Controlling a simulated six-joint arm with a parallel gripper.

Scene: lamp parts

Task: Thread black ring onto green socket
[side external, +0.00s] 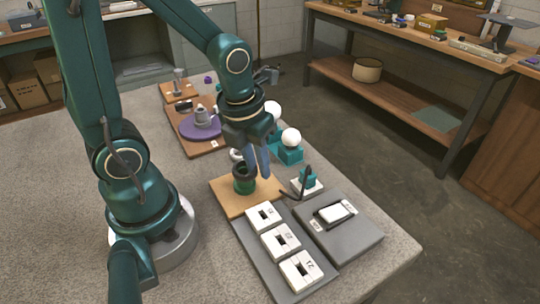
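The green socket (245,186) stands upright on a tan wooden board. A dark ring (243,168), which looks like the black ring, is at the top of the socket. It appears level, but I cannot tell whether it is threaded on or only resting there. My gripper (262,172) points down just right of the ring and socket, with its blue-grey fingers close to the ring's right side. The fingers overlap in this view, so their gap and any contact with the ring are hidden.
The tan board (228,205) lies beside a grey tray with white switch blocks (281,241). A grey plate (355,240) holds another white block. White bulbs on teal holders (289,153) and a purple disc (201,126) stand behind.

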